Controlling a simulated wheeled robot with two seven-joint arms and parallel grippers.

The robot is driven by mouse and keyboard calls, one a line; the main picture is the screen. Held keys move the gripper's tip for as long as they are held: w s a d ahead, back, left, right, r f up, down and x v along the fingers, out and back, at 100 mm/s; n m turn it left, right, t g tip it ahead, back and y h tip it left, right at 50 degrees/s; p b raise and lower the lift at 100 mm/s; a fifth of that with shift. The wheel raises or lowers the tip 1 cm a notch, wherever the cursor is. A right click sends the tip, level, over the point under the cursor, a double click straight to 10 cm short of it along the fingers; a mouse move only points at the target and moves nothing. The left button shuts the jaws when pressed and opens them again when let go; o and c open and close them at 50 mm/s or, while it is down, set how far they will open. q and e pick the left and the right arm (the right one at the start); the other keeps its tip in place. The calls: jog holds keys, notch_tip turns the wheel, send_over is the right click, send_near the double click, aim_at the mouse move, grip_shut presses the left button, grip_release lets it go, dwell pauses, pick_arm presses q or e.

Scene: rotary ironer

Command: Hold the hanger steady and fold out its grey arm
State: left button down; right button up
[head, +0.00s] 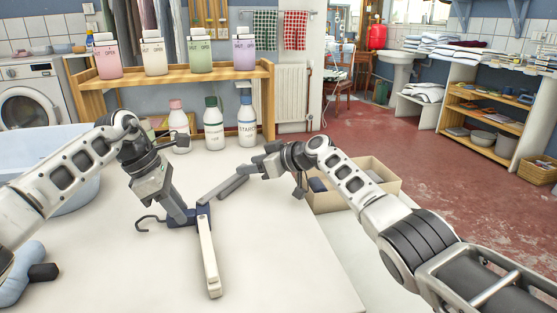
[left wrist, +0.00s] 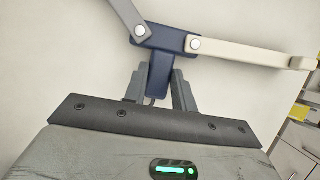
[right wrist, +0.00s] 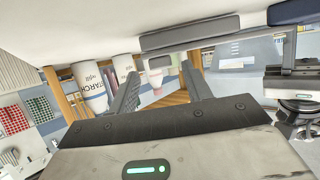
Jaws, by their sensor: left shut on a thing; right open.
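The hanger's dark blue hub (head: 188,218) is above the white table, with its hook (head: 148,223) to the left. My left gripper (head: 186,214) is shut on the hub's stem; the stem shows between its fingers in the left wrist view (left wrist: 160,76). The cream arm (head: 208,255) points toward the front. The grey arm (head: 215,188) slants from the hub toward the back right; it also shows in the left wrist view (left wrist: 128,14). My right gripper (head: 245,172) is open near the grey arm's outer end. In the right wrist view the grey arm (right wrist: 190,33) lies beyond the fingertips, not between them.
A cardboard box (head: 350,190) stands right of my right gripper. Several bottles, including a starch bottle (head: 247,122), stand at the table's back. A pale blue basin (head: 60,165) is at the left. The table's front middle (head: 270,265) is clear.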

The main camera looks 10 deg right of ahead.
jog(key=v, duration=1.1)
jog(key=shift+r, duration=0.1)
jog(key=shift+c, duration=0.3)
